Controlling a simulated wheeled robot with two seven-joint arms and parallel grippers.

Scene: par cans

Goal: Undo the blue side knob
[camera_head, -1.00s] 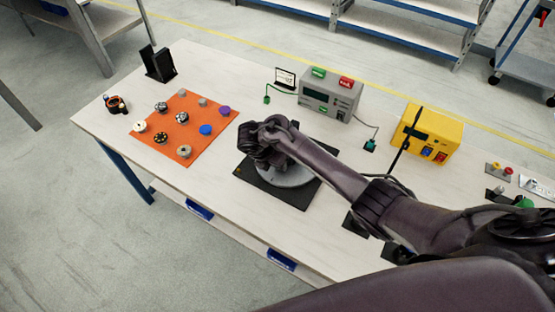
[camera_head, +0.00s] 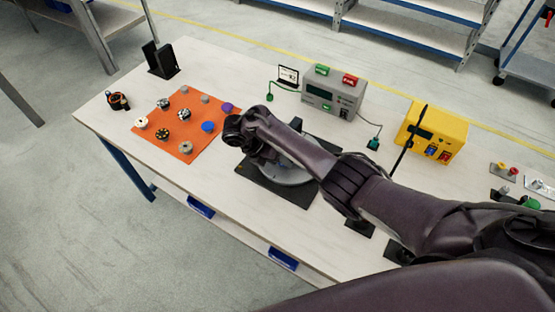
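My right arm comes in from the right and reaches over a round grey disc (camera_head: 296,175) on a black square base (camera_head: 290,192). My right gripper (camera_head: 266,157) is dark and small at the left side of this disc; the wrist and forearm hide its fingers and much of the disc. Whether it is open or touches anything cannot be told. No blue side knob can be made out on the disc's fixture. A blue round piece (camera_head: 208,126) lies on the orange mat (camera_head: 172,109), left of my wrist and apart from it. My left gripper is not in view.
Several other small round parts lie on the orange mat. A grey box (camera_head: 331,92) with green and red labels and a yellow box (camera_head: 431,130) stand at the back. A black holder (camera_head: 160,61) stands at the far left. The table's front left is clear.

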